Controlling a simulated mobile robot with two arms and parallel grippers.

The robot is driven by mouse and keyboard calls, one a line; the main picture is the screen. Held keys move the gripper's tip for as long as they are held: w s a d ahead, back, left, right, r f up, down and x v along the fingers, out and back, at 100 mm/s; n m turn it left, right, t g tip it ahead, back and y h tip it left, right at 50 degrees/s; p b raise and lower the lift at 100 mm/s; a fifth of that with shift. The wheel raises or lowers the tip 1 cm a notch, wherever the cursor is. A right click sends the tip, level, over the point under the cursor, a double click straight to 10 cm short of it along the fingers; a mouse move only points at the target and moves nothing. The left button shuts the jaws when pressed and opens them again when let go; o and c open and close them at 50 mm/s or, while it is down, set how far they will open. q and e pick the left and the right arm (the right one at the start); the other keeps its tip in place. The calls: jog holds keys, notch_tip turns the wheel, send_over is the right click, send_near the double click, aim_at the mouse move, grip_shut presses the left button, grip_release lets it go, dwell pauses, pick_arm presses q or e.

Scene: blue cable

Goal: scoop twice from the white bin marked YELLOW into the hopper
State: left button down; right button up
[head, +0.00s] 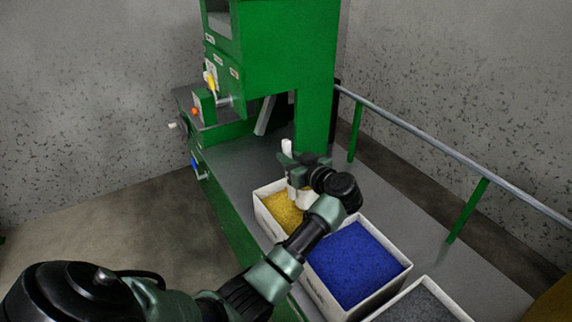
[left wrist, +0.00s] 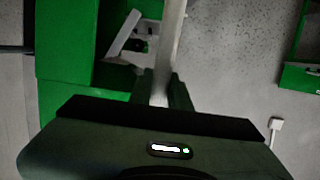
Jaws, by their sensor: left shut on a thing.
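The white bin with yellow granules (head: 283,212) stands on the grey bench top, nearest the green machine (head: 285,70). I cannot read its marking from here. My left gripper (head: 297,172) is above this bin and shut on a white scoop (head: 302,198). The scoop's handle end sticks up above the fingers, and its lower part is down at the yellow granules; whether it holds any is hidden. In the left wrist view the fingers (left wrist: 161,88) close on the pale handle (left wrist: 171,45). I cannot clearly make out the hopper. My right gripper is not in view.
A white bin of blue granules (head: 391,281) stands beside the yellow one, partly under my forearm. A bin of grey granules (head: 428,305) is at the bottom edge. A rail (head: 420,132) runs along the bench's right side. The bench (head: 250,160) is clear towards the machine.

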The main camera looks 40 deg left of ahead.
aim_at(289, 146)
pick_arm(q)
jog(key=shift+s+d+r+y+b, duration=0.1)
jog(key=shift+d+r+y+b, duration=0.25)
jog(key=shift+r, duration=0.4)
jog(key=shift+s+d+r+p, duration=0.1)
jog(key=shift+d+r+p, duration=0.1)
jog(key=shift+r+p, duration=0.3)
jog(key=shift+s+d+r+p, duration=0.15)
jog(key=shift+r+p, duration=0.1)
jog(key=shift+r, duration=0.4)
notch_tip(289, 146, up, 7)
jog(key=d+t+y+p, duration=0.1)
jog(key=d+p, duration=0.1)
jog(key=p, duration=0.4)
jog(key=shift+s+f, duration=0.2)
jog(key=shift+s, duration=0.15)
jog(key=shift+y, duration=0.25)
